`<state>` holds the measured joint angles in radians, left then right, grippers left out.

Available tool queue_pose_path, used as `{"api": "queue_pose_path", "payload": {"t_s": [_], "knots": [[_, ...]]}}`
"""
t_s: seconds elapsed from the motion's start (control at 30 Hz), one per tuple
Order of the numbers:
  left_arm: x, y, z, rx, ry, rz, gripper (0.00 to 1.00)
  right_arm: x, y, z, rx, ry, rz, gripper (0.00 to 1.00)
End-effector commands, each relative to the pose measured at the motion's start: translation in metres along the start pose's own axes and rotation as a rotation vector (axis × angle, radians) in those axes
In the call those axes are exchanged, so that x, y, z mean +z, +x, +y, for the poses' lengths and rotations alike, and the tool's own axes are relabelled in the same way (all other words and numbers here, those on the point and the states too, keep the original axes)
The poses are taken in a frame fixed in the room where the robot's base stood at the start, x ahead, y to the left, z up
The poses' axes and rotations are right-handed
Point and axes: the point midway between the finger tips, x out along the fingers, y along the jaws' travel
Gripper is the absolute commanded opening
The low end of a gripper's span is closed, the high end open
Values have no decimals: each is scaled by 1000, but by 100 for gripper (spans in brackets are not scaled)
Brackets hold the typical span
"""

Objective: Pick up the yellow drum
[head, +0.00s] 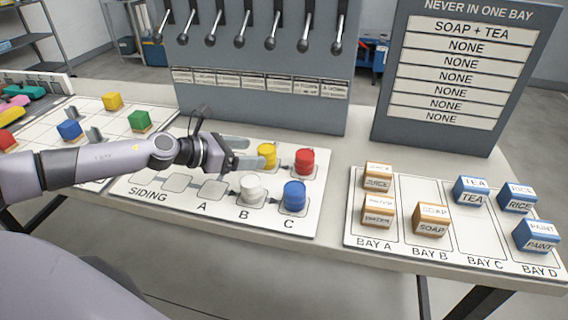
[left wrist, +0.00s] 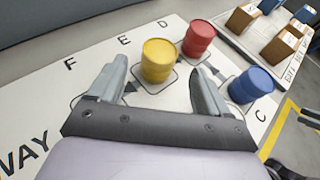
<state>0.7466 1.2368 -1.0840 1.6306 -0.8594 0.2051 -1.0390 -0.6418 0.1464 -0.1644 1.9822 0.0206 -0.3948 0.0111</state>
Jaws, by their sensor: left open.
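The yellow drum (head: 267,156) stands upright on the white board, on a square pad between the pads marked F and D. In the left wrist view the yellow drum (left wrist: 158,60) is ahead of the fingertips, roughly between their lines and apart from both. My left gripper (head: 243,152) reaches in from the left, its fingers pointing at the yellow drum. It also shows in the left wrist view (left wrist: 160,80), open and empty.
A red drum (head: 304,161), a blue drum (head: 294,196) and a white drum (head: 253,188) stand close by on the same board. A grey lever panel (head: 260,110) rises behind. Labelled boxes sit in the bay tray (head: 400,235) at right.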

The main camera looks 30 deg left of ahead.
Motion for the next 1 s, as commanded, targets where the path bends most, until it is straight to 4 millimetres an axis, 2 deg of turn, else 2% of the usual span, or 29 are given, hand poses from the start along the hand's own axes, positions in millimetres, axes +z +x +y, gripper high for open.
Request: {"api": "queue_pose_path", "payload": {"t_s": [0.03,0.1,0.47,0.8,1.0], "knots": [[-7,2,1,2,4,1,78,6,4,-1,-3,0,0,43],[-9,3,2,3,6,1,78,7,5,-2,-6,1,0,43],[-7,23,2,3,6,-1,78,2,2,-5,-11,1,4,43],[-8,65,2,3,3,-1,78,6,2,-2,-3,1,-2,43],[-8,74,2,3,4,0,78,6,3,-1,0,4,-2,43]]}}
